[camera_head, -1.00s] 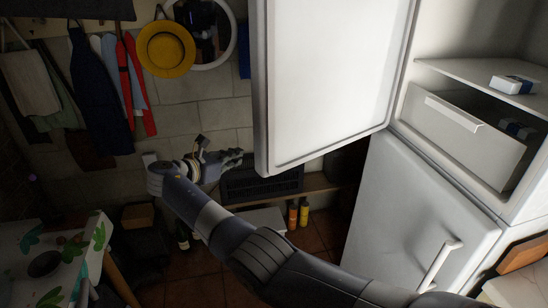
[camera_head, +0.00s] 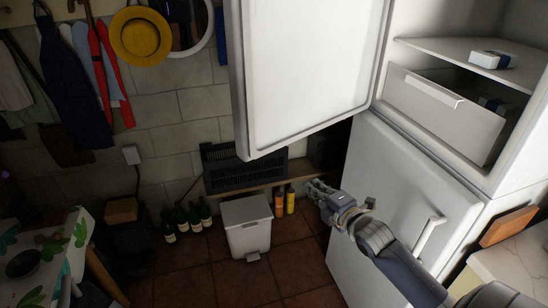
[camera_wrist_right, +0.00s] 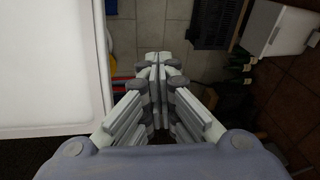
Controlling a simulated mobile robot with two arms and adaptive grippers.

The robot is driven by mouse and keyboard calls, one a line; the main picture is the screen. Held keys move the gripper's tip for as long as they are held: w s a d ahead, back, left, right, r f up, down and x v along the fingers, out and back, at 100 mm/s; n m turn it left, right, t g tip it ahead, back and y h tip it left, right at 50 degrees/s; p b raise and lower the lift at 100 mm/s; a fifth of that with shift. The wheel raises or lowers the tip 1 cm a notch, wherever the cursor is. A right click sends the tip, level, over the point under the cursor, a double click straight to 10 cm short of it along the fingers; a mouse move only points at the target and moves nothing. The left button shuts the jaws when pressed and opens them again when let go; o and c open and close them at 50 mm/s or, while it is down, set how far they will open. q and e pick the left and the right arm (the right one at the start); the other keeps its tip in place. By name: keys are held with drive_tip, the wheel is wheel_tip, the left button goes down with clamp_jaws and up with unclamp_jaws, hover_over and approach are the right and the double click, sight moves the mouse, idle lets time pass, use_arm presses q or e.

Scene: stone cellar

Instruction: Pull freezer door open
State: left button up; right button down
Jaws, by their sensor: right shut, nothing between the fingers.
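The freezer door (camera_head: 312,68) is the upper white door of the fridge, and it stands wide open in the head view, swung out to the left. Its white inner side also fills the left of the right wrist view (camera_wrist_right: 50,60). Behind it, the compartment shows a shelf (camera_head: 470,58) and a drawer (camera_head: 435,112). My right gripper (camera_head: 316,187) is below the open door's lower edge, in front of the shut lower door (camera_head: 390,190), apart from the upper door. In the right wrist view its fingers (camera_wrist_right: 158,62) meet with nothing between them. My left gripper is out of view.
The lower door has a vertical handle (camera_head: 430,235). A white pedal bin (camera_head: 247,225), dark bottles (camera_head: 188,218) and orange and yellow bottles (camera_head: 285,200) stand by the wall. A patterned table (camera_head: 45,265) is at left, a counter (camera_head: 515,262) at right. The floor between is open.

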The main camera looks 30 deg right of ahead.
drive_tip(key=s+a+r+n+t+y, duration=0.1)
drive_tip(key=s+a+r+y, duration=0.1)
drive_tip(key=a+r, duration=0.15)
drive_tip(key=s+a+r+t+y, duration=0.1)
drive_tip(key=s+a+r+y, duration=0.15)
drive_tip(key=r, duration=0.25)
drive_tip(key=p, duration=0.4)
approach(267, 151)
drive_tip(key=shift+h, duration=0.25)
drive_tip(key=w, duration=0.3)
drive_tip(key=w+a, duration=0.1)
drive_tip(key=w, duration=0.1)
drive_tip(key=shift+w+a+r, duration=0.1)
drive_tip(key=shift+w+r, duration=0.25)
drive_tip(key=shift+w, duration=0.05)
drive_tip(key=shift+w+a+f, duration=0.1)
drive_tip(key=shift+w+f, duration=0.05)
drive_tip(key=shift+w, duration=0.45)
